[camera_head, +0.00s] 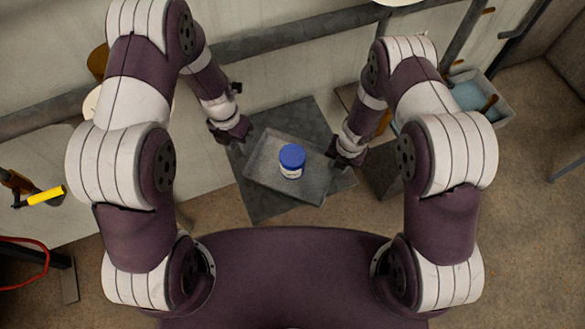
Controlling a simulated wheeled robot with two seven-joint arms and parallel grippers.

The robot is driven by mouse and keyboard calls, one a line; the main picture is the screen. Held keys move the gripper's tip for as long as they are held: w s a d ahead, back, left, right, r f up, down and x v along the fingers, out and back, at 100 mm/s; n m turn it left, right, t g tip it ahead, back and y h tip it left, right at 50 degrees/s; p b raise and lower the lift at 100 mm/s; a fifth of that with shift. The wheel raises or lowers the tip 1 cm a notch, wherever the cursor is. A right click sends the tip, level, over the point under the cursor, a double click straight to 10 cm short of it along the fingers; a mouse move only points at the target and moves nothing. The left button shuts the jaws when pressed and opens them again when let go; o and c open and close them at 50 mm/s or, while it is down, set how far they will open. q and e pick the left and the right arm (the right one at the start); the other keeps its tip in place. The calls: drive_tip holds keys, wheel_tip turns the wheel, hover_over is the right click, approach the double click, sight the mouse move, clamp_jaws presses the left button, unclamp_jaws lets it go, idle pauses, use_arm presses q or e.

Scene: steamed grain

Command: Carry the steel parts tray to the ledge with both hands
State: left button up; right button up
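The steel parts tray (312,186) is a shallow grey square tray, turned at an angle, in the middle of the head view. A white jar with a blue lid (291,157) stands inside it. My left gripper (236,137) is at the tray's upper left corner. My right gripper (343,163) is at its right side, close to the rim. From above I cannot tell whether either gripper's fingers are closed on the rim. I cannot make out which surface is the ledge.
A dark grey square surface (306,115) lies beneath the tray. A pale bench with a yellow-handled tool (46,196) is at the left. A bin with blue contents (470,95) is at the upper right. Bare brown floor (530,200) shows at the right.

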drive_tip(key=shift+r, duration=0.15)
use_arm(q)
drive_tip(key=shift+r, duration=0.4)
use_arm(e)
wheel_tip(320, 180, up, 12)
drive_tip(key=d, duration=0.1)
drive_tip(key=shift+s+d, duration=0.15)
drive_tip(key=shift+s, duration=0.1)
drive_tip(key=shift+f, duration=0.2)
